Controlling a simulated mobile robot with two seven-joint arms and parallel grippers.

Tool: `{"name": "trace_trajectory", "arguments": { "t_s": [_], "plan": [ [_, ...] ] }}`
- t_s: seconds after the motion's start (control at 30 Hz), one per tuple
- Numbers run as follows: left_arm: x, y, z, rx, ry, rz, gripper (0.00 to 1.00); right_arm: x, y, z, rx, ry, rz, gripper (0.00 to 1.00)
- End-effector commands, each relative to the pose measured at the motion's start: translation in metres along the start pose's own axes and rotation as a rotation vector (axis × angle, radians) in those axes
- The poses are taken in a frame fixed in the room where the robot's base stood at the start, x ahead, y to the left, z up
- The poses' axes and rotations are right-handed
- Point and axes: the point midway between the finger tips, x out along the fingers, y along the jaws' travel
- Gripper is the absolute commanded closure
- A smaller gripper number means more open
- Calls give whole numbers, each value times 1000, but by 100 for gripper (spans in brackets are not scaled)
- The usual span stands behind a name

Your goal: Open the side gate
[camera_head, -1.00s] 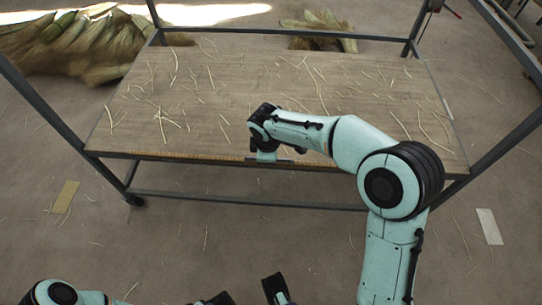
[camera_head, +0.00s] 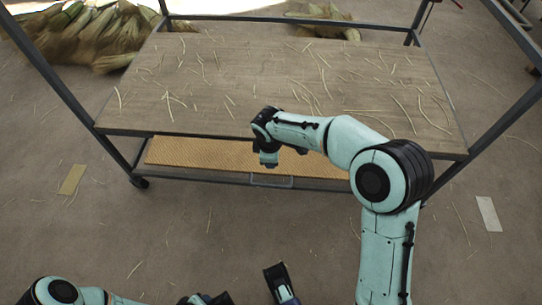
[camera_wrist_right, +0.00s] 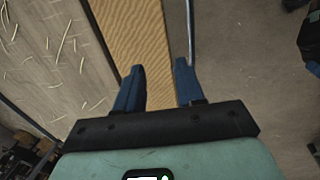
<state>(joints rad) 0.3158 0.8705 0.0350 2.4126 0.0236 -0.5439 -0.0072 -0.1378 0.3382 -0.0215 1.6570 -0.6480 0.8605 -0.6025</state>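A tan, grained panel (camera_head: 210,156), apparently the side gate, extends below the front edge of the cart's top. A thin metal handle (camera_head: 285,181) is on its lower edge. My right gripper (camera_head: 268,160) is over the panel, just left of and above the handle. In the right wrist view my right gripper (camera_wrist_right: 160,72) has its two blue fingers apart. The panel (camera_wrist_right: 137,30) and the handle bar (camera_wrist_right: 190,35) show beyond the fingertips. I see nothing held. My left gripper (camera_head: 243,287) is partly in view at the bottom edge, with its fingers apart.
The cart's wooden top (camera_head: 200,85) is strewn with straw. Dark metal posts (camera_head: 65,85) rise at its corners. Straw bundles (camera_head: 85,35) lie behind it on the left. The floor in front is mostly open, with a yellow strip (camera_head: 72,180) and a white strip (camera_head: 488,213).

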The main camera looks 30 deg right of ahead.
Motion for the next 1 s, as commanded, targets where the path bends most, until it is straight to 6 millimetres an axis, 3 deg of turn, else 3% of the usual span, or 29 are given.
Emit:
{"name": "trace_trajectory", "arguments": {
  "t_s": [0.53,0.7,1.0],
  "plan": [
    [-36,12,45,12,-133,8,57,-109,3,-1,1,3,1,62],
    [-41,13,52,13,-157,8,57,-125,3,-1,0,1,-1,62],
    [-42,13,54,13,-162,8,57,-128,3,0,0,0,-2,62]
  ]
}}
